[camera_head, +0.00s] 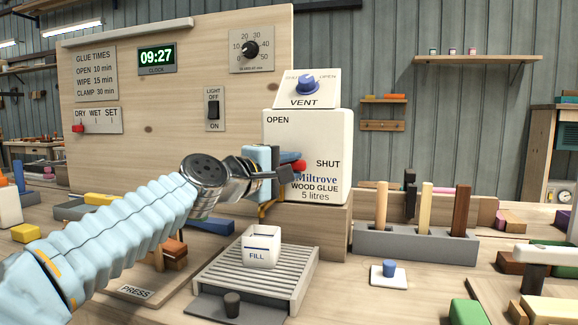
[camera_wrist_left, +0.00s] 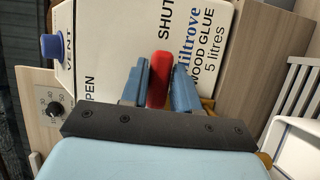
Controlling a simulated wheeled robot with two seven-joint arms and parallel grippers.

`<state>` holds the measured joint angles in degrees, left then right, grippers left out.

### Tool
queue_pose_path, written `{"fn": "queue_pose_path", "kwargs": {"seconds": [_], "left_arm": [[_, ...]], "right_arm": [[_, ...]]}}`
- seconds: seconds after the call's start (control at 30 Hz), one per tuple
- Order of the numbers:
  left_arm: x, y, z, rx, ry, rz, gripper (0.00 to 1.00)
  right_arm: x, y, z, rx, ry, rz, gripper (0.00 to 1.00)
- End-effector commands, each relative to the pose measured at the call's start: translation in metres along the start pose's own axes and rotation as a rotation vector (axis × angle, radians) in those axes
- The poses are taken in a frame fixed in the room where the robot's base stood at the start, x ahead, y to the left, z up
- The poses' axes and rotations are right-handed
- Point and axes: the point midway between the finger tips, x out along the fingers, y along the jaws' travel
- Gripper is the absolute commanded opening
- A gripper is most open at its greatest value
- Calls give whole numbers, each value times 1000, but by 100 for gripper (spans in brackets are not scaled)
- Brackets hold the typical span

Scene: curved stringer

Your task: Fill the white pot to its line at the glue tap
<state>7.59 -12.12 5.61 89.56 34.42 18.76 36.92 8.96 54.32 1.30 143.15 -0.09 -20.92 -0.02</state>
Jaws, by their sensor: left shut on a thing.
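The white pot (camera_head: 261,248), marked FILL under a dark line, stands upright on the slatted tray (camera_head: 290,284) below the tap. I cannot tell its glue level. The white glue container (camera_head: 320,135) stands behind, marked OPEN at upper left and SHUT at right. My left gripper (camera_head: 287,164) is in front of it, shut on the red tap lever (camera_head: 299,166). The wrist view shows the red lever (camera_wrist_left: 158,80) between the blue fingers, near SHUT. The brass spout (camera_head: 265,208) is partly hidden by the gripper; I see no clear stream. My right gripper is out of view.
A blue vent knob (camera_head: 309,85) tops the container. A grey rack (camera_head: 415,243) with upright sticks stands right, a small blue-capped item (camera_head: 389,268) before it. A press (camera_head: 165,262) stands left of the tray. A clock (camera_head: 156,58) hangs on the board.

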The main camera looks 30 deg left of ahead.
Motion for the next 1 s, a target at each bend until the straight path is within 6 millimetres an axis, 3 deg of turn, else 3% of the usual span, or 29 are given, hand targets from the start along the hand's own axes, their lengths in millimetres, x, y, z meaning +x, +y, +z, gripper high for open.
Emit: {"fn": "queue_pose_path", "kwargs": {"seconds": [0.1,0.13,0.23,0.63,0.77,1.0], "left_arm": [[0,-2,0,1,-1,-3,0],[0,-2,0,1,-1,-4,34],[0,-2,0,0,-1,-3,50],[-9,-1,0,0,1,1,51],[-34,-2,0,1,2,2,51],[-94,-1,0,-1,2,2,51]], "right_arm": [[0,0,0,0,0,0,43],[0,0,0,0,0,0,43],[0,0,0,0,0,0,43],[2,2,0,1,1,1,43],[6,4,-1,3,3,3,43],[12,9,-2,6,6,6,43]]}}
